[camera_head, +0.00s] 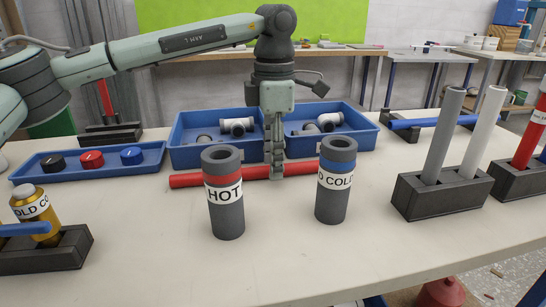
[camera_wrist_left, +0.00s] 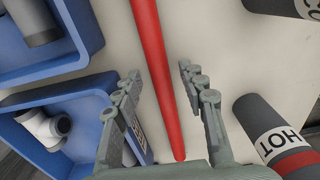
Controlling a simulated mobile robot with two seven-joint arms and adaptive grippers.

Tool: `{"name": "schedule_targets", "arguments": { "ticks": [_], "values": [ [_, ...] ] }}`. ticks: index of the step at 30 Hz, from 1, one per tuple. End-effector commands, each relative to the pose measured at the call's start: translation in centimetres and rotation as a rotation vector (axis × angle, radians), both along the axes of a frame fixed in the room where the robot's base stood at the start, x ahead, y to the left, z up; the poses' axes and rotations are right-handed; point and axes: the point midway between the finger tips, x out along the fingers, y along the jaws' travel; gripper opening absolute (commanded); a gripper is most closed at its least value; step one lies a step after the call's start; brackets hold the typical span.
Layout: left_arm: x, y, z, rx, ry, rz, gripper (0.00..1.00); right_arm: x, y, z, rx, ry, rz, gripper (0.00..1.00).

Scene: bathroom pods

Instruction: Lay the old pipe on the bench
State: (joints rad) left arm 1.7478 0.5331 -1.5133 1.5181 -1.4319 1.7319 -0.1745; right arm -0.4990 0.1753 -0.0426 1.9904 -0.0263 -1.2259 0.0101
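A red pipe (camera_head: 205,180) lies flat on the pale bench (camera_head: 300,262), in front of the blue bins. It also shows in the left wrist view (camera_wrist_left: 160,60). Nothing in the frames marks it as old. My left gripper (camera_head: 275,172) points down over the pipe. In the left wrist view its two fingers (camera_wrist_left: 160,75) are spread, one on each side of the pipe, with gaps between fingers and pipe. My right gripper is out of view.
A HOT cylinder (camera_head: 228,215) and a COLD cylinder (camera_head: 333,200) stand upright in front of the pipe. Two blue bins (camera_head: 185,156) (camera_head: 362,138) with white fittings are behind. A dark block (camera_head: 440,198) holds grey pipes at right. The front middle bench is clear.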

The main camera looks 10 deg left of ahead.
Motion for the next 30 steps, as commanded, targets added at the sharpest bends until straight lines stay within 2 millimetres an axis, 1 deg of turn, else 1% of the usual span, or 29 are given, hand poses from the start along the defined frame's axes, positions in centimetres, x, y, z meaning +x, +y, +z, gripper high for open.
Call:
{"name": "schedule_targets", "arguments": {
  "ticks": [8, 11, 14, 24, 27, 30],
  "values": [
    [0.0, 0.0, 0.0, 0.000, 0.000, 0.000, 0.44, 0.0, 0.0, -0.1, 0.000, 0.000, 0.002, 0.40],
    [0.0, 0.0, 0.6, 0.000, -0.001, 0.000, 0.44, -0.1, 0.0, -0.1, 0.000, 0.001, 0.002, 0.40],
    [0.0, -0.1, 2.0, -0.001, -0.004, -0.001, 0.44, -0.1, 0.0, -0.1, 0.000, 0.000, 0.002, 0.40],
    [0.0, -0.2, 9.1, -0.001, -0.003, 0.000, 0.44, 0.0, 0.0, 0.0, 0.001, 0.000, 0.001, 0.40],
    [0.0, -0.2, 10.6, -0.001, -0.001, 0.000, 0.44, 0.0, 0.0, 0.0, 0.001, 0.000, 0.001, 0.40],
    [0.0, -0.2, 11.5, 0.000, 0.000, 0.000, 0.44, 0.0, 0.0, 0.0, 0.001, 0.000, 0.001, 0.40]
  ]
}}
